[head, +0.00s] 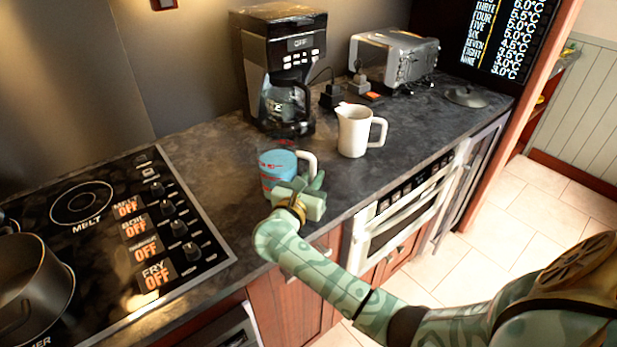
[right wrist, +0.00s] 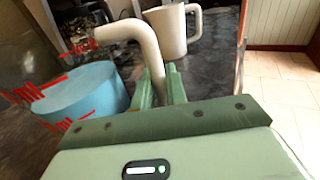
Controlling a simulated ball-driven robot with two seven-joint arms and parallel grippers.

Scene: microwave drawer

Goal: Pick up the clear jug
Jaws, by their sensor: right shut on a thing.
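The clear jug (head: 275,165) has red markings, blue contents and a pale handle. It is upright at the counter's front edge, right of the stove; I cannot tell whether it touches the counter. In the right wrist view the blue contents (right wrist: 85,92) show at left, and the jug's handle (right wrist: 135,32) curves down between the fingers. My right gripper (head: 303,190) is shut on this handle, and its fingers also show in the right wrist view (right wrist: 161,88). The gripper hides the jug's lower right part in the head view. My left gripper is not in view.
A white jug (head: 354,130) stands behind and right of the clear jug. A black coffee maker (head: 281,60) with a carafe stands behind, and a silver toaster (head: 393,58) at the back right. The stove (head: 100,225) with a pot (head: 35,285) is at left.

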